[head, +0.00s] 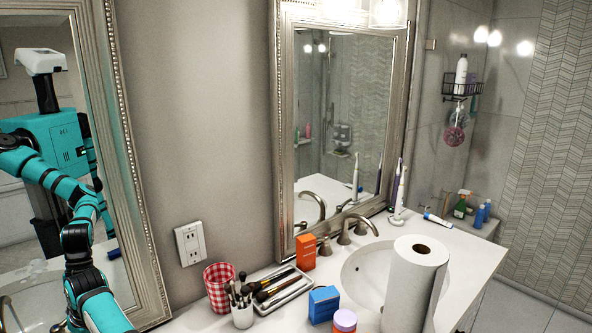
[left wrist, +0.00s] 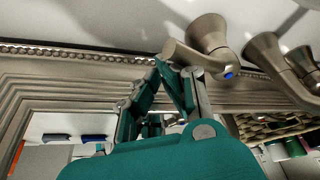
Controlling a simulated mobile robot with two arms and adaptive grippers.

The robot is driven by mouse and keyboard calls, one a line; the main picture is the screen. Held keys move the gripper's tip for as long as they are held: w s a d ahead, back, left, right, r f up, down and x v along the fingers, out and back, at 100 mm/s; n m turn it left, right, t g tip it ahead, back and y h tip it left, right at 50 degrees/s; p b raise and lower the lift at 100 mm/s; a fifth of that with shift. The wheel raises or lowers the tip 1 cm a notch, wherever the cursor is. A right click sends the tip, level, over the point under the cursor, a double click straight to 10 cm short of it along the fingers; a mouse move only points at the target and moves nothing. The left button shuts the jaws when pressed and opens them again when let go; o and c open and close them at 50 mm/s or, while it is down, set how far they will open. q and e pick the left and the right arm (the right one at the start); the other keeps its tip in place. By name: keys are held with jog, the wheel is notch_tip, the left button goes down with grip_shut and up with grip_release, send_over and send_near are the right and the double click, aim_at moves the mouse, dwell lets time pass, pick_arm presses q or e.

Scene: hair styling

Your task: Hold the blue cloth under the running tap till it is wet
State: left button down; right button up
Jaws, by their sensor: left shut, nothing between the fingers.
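I cannot make out the blue cloth for certain in either view. My left gripper (left wrist: 180,72) shows in the left wrist view, its fingers shut and empty. Its fingertips are close to the lever of a brushed-metal tap handle (left wrist: 208,35) with a blue dot; whether they touch it I cannot tell. Another metal tap part (left wrist: 268,55) stands to the right of that handle. I see no running water. In the head view my left arm reaches down at the lower left, and its gripper is out of frame. My right gripper is in neither view.
The right-hand sink (head: 368,268) has its own tap (head: 357,228). A paper roll (head: 415,285), blue box (head: 324,304), orange box (head: 305,252), brush tray (head: 283,289) and red checked cup (head: 219,287) crowd the counter. A framed mirror (head: 75,110) rises beside my left arm.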

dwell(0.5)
pick_arm(q)
jog(key=shift+s+d+p, duration=0.2)
jog(key=shift+s+p, duration=0.15)
jog(key=shift+p, duration=0.2)
jog(key=shift+w+a+b, duration=0.2)
jog(key=shift+w+b, duration=0.1)
jog(key=shift+w, duration=0.3)
jog(key=shift+r, duration=0.15)
notch_tip(320, 180, up, 7)
jog(key=p, duration=0.7)
jog(key=shift+f, duration=0.2)
